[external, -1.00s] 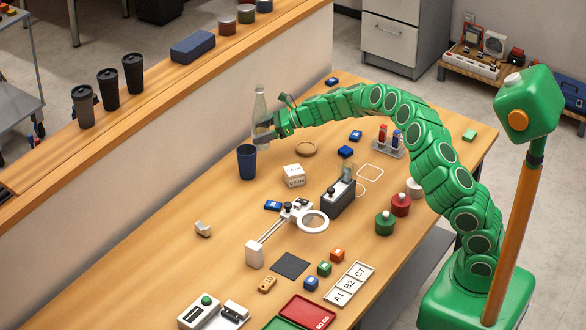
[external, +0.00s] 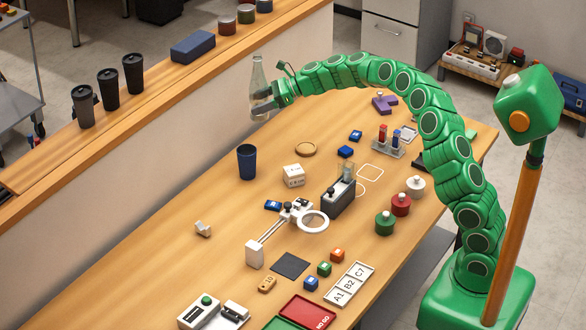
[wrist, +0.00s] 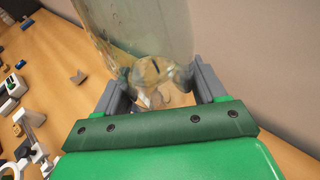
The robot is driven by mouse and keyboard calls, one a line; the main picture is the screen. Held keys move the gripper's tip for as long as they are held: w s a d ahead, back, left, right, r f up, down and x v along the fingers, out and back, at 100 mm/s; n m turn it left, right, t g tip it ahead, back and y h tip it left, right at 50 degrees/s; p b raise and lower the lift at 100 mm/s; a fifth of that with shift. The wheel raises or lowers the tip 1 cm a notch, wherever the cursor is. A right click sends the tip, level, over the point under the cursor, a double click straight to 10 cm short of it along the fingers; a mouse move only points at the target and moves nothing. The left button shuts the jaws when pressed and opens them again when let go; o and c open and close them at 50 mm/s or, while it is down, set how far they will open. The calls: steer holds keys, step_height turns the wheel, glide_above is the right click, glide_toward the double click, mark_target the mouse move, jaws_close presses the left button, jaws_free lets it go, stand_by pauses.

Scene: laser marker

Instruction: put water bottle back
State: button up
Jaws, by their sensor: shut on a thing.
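A clear water bottle (external: 258,82) stands upright in the grip of my gripper (external: 268,105), raised above the far left part of the wooden table in the external view. My gripper is shut on its lower part. In the wrist view the clear bottle (wrist: 140,30) fills the top middle, between the two grey fingers of my gripper (wrist: 160,88). The bottle's top is cut off in the wrist view.
A dark blue cup (external: 247,162) and a round wooden coaster (external: 306,149) are on the table (external: 190,270) below. A raised ledge (external: 150,125) with black tumblers (external: 133,73) runs behind. A white cube (external: 293,176) sits in front.

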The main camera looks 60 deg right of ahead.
steer(key=s+a+f+n+g+y, duration=0.1)
steer(key=s+a+n+g+y, duration=0.65)
steer(key=s+a, duration=1.95)
steer(key=shift+w+a+f+n+g+h, duration=0.4)
steer(key=shift+w+a+f+h, duration=0.1)
steer(key=shift+w+f, duration=1.7)
steer(key=shift+w+a+f+n+g+h, duration=0.3)
steer(key=shift+w+a+f+g+h, duration=0.15)
steer(key=shift+w+f, duration=1.75)
steer(key=shift+w+a+f+n+g+h, duration=0.45)
steer(key=shift+w+f, duration=1.35)
steer(key=shift+f, duration=2.25)
steer(key=shift+f, duration=0.15)
steer(key=o, duration=1.5)
